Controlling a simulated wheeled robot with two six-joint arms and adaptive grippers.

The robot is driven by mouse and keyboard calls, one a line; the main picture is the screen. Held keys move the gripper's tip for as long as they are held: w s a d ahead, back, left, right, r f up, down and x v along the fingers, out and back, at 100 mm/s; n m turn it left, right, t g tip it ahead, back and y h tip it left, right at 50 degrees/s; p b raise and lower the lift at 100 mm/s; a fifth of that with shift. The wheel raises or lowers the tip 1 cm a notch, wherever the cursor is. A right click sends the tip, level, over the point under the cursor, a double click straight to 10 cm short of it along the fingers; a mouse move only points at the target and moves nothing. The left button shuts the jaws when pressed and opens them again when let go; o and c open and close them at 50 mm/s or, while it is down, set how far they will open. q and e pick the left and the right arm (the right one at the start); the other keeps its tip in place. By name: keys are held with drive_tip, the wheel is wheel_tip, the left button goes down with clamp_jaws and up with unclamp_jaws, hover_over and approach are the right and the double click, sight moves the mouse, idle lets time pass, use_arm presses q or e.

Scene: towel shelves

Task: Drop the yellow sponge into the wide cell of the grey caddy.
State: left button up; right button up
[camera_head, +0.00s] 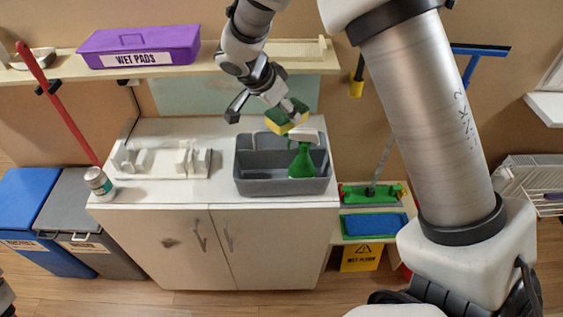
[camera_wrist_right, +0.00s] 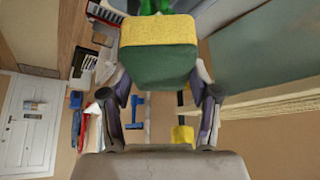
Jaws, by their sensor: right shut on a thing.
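The yellow sponge (camera_head: 278,122), with a green scouring side, is in the grip of my right gripper (camera_head: 288,112). It hangs in the air above the back of the grey caddy (camera_head: 282,187), apart from it. In the right wrist view the sponge (camera_wrist_right: 158,32) sits between both fingers of my right gripper (camera_wrist_right: 160,68), yellow edge up and green face toward the camera. The caddy stands on the white cabinet top. A green spray bottle (camera_head: 302,164) stands in its right part. The left part looks empty; the exact cell walls are partly hidden. My left gripper is not in view.
A white rack (camera_head: 160,162) and a small jar (camera_head: 98,183) stand on the cabinet top (camera_head: 222,188) left of the caddy. A shelf (camera_head: 230,60) with a purple box (camera_head: 140,45) runs behind my right forearm. Green and blue trays (camera_head: 372,225) lie to the right, lower down.

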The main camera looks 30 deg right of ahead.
drive_tip(key=f, duration=0.2)
drive_tip(key=d+f+b, duration=0.1)
drive_tip(key=f, duration=0.1)
drive_tip(key=shift+w+f, duration=0.15)
drive_tip(key=shift+d+f, duration=0.15)
drive_tip(key=shift+d, duration=0.05)
drive_tip(key=shift+a+r, duration=0.2)
drive_tip(key=shift+a, duration=0.1)
drive_tip(key=shift+c, duration=0.3)
drive_tip(key=o, duration=0.8)
drive_tip(key=shift+a, duration=0.15)
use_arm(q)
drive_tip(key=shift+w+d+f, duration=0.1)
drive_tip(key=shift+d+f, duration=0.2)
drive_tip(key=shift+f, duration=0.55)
use_arm(e)
drive_tip(key=shift+o, duration=0.2)
drive_tip(key=shift+d+f, duration=0.1)
drive_tip(key=shift+d, duration=0.1)
drive_tip(key=v, duration=1.2)
drive_tip(key=shift+d, duration=0.1)
